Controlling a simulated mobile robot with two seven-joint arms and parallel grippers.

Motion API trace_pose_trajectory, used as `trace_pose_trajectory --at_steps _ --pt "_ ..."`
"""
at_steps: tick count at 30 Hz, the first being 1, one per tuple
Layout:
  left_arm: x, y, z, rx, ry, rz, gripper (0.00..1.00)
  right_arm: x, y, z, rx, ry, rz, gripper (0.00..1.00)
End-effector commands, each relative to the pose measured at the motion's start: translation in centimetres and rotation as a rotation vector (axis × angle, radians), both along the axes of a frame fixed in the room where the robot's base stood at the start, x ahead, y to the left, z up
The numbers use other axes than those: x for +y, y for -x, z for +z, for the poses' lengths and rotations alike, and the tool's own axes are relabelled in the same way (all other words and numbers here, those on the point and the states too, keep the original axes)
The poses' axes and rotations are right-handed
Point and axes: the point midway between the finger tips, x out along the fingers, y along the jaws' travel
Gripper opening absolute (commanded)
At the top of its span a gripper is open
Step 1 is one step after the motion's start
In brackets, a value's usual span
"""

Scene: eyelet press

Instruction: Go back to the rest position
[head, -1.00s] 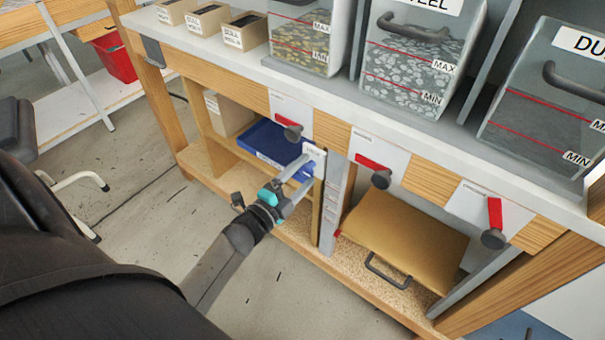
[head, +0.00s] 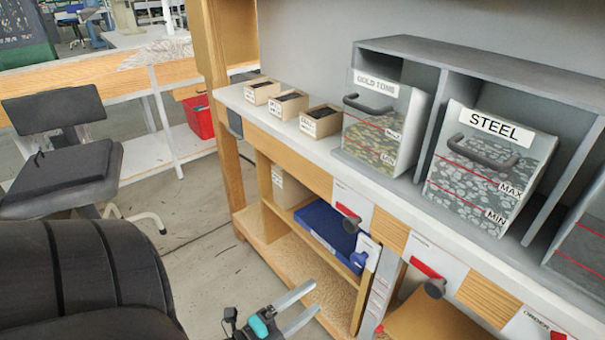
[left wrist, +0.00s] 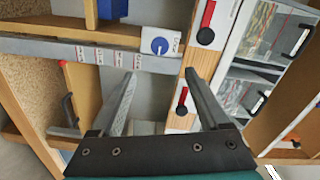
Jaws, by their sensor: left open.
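My left gripper (head: 296,308) is at the bottom of the head view, in front of the workbench's lower shelf. Its two fingers are apart with nothing between them. In the left wrist view the open fingers (left wrist: 160,100) point toward the bench front. A white plate with a blue knob (head: 361,256) is on the bench front beyond the gripper, and it also shows in the left wrist view (left wrist: 159,45). The gripper is apart from it. My right gripper is in neither view.
The white bench top (head: 262,112) carries small open boxes (head: 320,121) and the bins marked STEEL (head: 489,168) and GOLD TONE (head: 385,122). Red-handled levers (head: 428,276) stick out from the bench front. A black chair (head: 66,150) stands left. Floor between chair and bench is clear.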

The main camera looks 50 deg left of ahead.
Motion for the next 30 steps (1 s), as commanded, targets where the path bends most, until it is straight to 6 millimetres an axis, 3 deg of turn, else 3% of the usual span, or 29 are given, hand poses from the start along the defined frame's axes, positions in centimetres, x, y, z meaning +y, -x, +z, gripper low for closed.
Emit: trace_pose_trajectory --at_steps 6,23,26,30 --pt "0.1 1.0 0.0 0.0 0.0 0.001 0.78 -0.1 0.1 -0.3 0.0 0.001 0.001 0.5" --pt "0.0 0.9 -0.3 0.011 0.014 0.005 0.78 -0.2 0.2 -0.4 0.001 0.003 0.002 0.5" --pt "-0.1 0.7 -2.0 0.072 0.09 0.032 0.78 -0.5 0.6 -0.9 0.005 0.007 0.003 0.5" --pt "-1.0 1.1 -7.6 0.282 0.317 0.13 0.78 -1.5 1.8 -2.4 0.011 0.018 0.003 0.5"
